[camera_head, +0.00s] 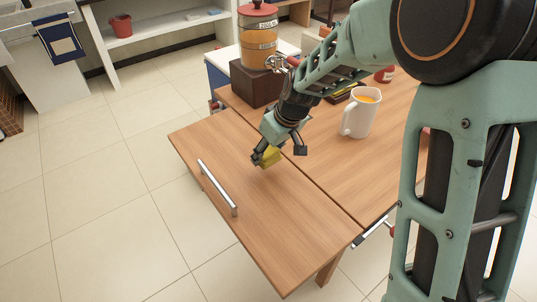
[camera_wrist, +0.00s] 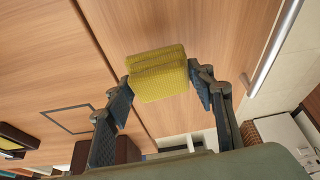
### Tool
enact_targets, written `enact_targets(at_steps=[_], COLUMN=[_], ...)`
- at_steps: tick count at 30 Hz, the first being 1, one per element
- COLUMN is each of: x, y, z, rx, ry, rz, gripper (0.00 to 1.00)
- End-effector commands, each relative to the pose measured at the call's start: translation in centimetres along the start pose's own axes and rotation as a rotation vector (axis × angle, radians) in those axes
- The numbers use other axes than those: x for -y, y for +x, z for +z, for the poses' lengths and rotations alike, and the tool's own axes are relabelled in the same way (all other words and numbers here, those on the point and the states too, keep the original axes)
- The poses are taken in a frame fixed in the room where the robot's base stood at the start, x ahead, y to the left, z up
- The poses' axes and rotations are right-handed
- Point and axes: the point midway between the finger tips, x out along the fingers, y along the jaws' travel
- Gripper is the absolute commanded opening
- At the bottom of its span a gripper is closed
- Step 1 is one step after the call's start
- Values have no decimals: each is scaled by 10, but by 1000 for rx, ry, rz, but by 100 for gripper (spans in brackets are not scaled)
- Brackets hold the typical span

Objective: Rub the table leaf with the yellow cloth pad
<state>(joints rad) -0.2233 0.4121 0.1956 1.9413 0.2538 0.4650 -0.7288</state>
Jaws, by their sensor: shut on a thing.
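The yellow cloth pad (camera_wrist: 158,74) is between the fingers of my gripper (camera_wrist: 160,85), which is shut on it, in the wrist view. In the head view the pad (camera_head: 268,157) shows below my gripper (camera_head: 277,150), over the far part of the table leaf (camera_head: 250,215). Whether the pad touches the wood is hard to tell. The leaf is a flat wooden panel with a metal bar handle (camera_head: 217,187) near its left edge. It also shows in the wrist view (camera_wrist: 225,40).
A white mug with orange drink (camera_head: 361,112) stands on the main tabletop. A drink dispenser (camera_head: 258,40) stands on a dark box (camera_head: 255,84) at the back. A seam divides leaf from tabletop. The near leaf is clear.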

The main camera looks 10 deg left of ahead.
Motion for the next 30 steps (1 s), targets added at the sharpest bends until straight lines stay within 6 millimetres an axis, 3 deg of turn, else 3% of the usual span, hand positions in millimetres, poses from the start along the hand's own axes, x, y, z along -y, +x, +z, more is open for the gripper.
enact_targets(at_steps=[12, 30], x=[0, 0], y=[-33, -33], z=[-19, -19], rx=[-2, -1], ry=[3, 3], rz=[1, 1], gripper=[23, 23])
